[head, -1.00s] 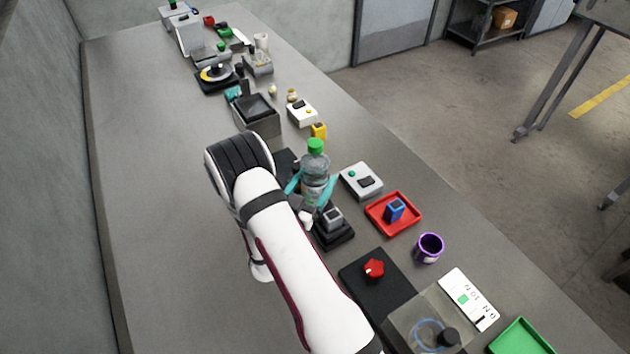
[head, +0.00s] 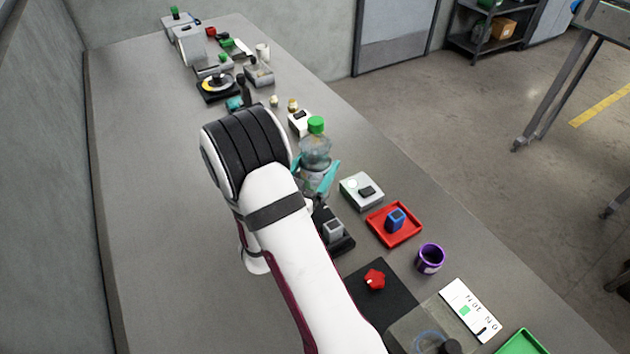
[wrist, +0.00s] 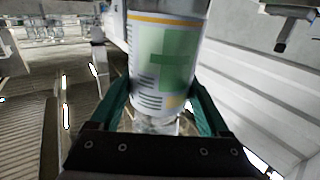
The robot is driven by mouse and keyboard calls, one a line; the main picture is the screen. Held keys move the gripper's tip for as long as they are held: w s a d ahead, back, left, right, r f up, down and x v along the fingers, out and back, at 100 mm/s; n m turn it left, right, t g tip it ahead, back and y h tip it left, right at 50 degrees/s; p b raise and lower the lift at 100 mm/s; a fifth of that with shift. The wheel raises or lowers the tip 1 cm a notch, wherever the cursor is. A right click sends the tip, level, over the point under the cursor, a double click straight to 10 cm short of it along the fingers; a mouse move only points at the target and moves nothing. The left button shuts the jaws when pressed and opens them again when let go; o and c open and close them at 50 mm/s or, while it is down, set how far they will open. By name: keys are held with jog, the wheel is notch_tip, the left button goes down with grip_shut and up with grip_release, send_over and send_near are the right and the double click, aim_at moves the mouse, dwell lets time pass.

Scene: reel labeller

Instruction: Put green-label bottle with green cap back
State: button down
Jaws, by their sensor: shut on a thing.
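The clear bottle (head: 316,152) with a green cap is upright between the teal fingers of my gripper (head: 318,178) in the head view. In the wrist view the bottle's white label with a green cross and an orange stripe (wrist: 165,55) faces the camera. My gripper (wrist: 165,105) is shut on the bottle, one finger on each side. The bottle appears held above the bench; its base is partly hidden by my arm in the head view.
A black device with a grey block (head: 333,232) is just below the gripper. A white box (head: 362,191), a red tray (head: 394,238) with a blue block and a purple cup (head: 430,258) stand to the right. The grey bench (head: 150,200) is clear at left.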

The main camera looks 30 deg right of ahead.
jog(key=shift+r, duration=0.95)
jog(key=w+a+r+n+t+y, duration=0.5)
jog(key=w+a+r+t+y, duration=0.15)
jog(key=r, duration=0.45)
jog(key=s+a+r+n+t+y, duration=0.1)
jog(key=a+r+n+y, duration=0.5)
jog(key=a+r, duration=0.5)
jog(key=shift+s+r+y, duration=0.15)
jog(key=shift+r+y, duration=0.5)
jog(key=shift+y, duration=0.6)
jog(key=shift+t, duration=0.25)
